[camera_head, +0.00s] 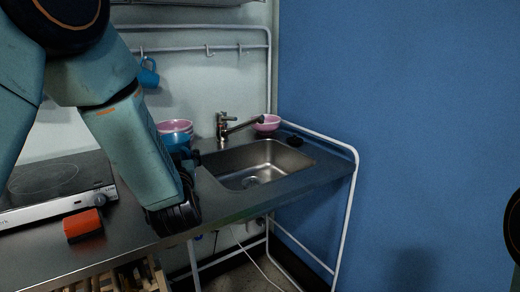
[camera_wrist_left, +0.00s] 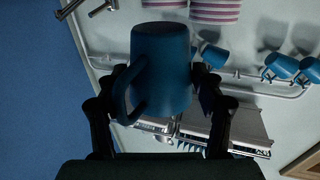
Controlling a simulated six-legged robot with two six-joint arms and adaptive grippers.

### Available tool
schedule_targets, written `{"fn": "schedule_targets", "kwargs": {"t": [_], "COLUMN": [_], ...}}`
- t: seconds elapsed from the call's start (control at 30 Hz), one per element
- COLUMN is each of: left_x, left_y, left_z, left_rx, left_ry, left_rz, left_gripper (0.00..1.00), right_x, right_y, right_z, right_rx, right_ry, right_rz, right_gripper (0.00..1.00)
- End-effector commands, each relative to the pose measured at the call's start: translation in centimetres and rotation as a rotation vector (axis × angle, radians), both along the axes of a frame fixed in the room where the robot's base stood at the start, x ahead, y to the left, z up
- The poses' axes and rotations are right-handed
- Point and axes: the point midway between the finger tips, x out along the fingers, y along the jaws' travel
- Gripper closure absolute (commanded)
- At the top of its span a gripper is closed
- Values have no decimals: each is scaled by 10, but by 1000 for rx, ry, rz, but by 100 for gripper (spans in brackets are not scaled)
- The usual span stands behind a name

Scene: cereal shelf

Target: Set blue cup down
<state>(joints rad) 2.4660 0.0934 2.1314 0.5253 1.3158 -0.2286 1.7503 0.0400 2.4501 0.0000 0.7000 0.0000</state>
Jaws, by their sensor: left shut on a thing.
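The blue cup (camera_wrist_left: 163,62) is between the two fingers of my left gripper (camera_wrist_left: 160,82), which is shut on it. In the left wrist view its handle points to the left. In the head view a blue patch (camera_head: 177,141) shows beyond my left gripper (camera_head: 186,158), at the back of the counter left of the sink, and it is probably the held cup. My arm partly covers it. I cannot tell whether the cup's base touches the counter. My right gripper is not in view.
Pink striped bowls (camera_head: 174,127) are just behind the cup. A steel sink (camera_head: 262,160) with a tap (camera_head: 224,125) is to the right, with a pink bowl (camera_head: 267,122) behind it. A blue mug (camera_head: 149,74) hangs on the rail. An orange block (camera_head: 83,226) is near the front edge.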

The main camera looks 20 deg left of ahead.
Motion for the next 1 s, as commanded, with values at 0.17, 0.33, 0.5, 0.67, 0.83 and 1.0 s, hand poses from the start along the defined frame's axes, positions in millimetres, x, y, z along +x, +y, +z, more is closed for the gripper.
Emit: {"fn": "schedule_targets", "kwargs": {"t": [0.17,0.33,0.5,0.67,0.83,1.0], "left_x": [-1,-7,-18,-28,-43,-62], "left_y": [1,-4,-34,-64,-96,-129], "left_z": [11,31,24,1,-33,-75], "left_rx": [0,2,6,7,5,1], "left_ry": [-6,-6,4,6,9,11], "left_rz": [4,-13,-108,-203,-310,-418], "left_gripper": [72,72,72,72,72,72], "right_x": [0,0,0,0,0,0], "right_y": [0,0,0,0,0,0], "right_z": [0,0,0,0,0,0], "right_rx": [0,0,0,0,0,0], "right_ry": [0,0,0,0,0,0], "right_rz": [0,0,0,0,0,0], "right_gripper": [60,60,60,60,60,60]}}
